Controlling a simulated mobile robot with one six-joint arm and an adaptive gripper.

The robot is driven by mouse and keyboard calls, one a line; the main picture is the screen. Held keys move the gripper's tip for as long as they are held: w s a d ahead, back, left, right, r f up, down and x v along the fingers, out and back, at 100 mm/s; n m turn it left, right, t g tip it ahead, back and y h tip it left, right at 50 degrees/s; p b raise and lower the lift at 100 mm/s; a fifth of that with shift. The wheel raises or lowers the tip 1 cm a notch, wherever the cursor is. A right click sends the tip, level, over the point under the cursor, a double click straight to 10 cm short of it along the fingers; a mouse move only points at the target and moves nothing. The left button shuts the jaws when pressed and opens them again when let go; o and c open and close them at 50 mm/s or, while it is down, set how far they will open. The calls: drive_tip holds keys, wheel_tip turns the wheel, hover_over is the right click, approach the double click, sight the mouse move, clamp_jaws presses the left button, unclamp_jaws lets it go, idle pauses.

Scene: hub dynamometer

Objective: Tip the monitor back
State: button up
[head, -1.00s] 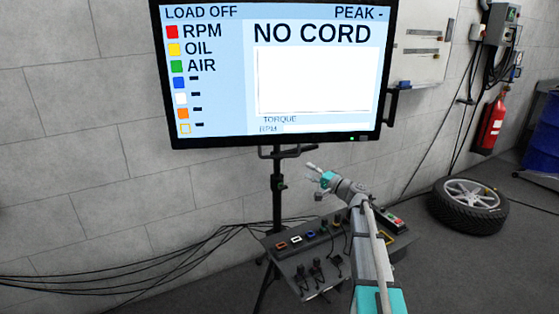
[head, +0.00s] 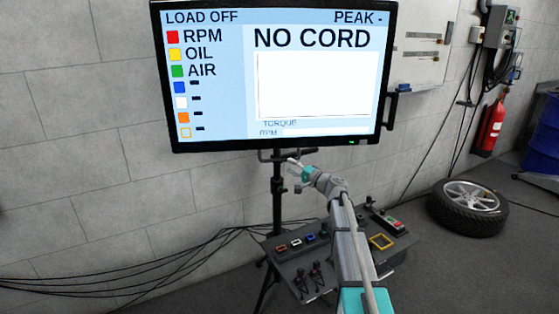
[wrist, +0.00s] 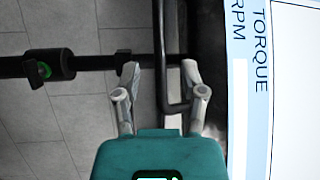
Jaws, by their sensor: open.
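The monitor (head: 312,86) is a large black-framed screen reading "NO CORD", on a dark stand post (head: 277,200) by the wall. A thin black handle bar (head: 266,156) shows under its lower edge. My gripper (head: 294,166) is just below that edge, beside the post. In the wrist view, turned sideways, my gripper (wrist: 160,74) is open, with one finger on each side of the looped black handle (wrist: 161,52). The right finger is close to the monitor's frame (wrist: 211,60). I cannot tell whether either finger touches the handle.
A control panel (head: 290,268) with coloured sockets and levers stands below my arm. Black cables (head: 130,290) run along the floor at left. A wheel (head: 468,207) lies on the floor at right, with a red extinguisher (head: 490,128) on the wall behind.

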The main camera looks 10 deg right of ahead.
sight(282, 161)
drive_tip(key=shift+p+x, duration=0.35)
drive_tip(key=shift+x, duration=2.6)
clamp_jaws()
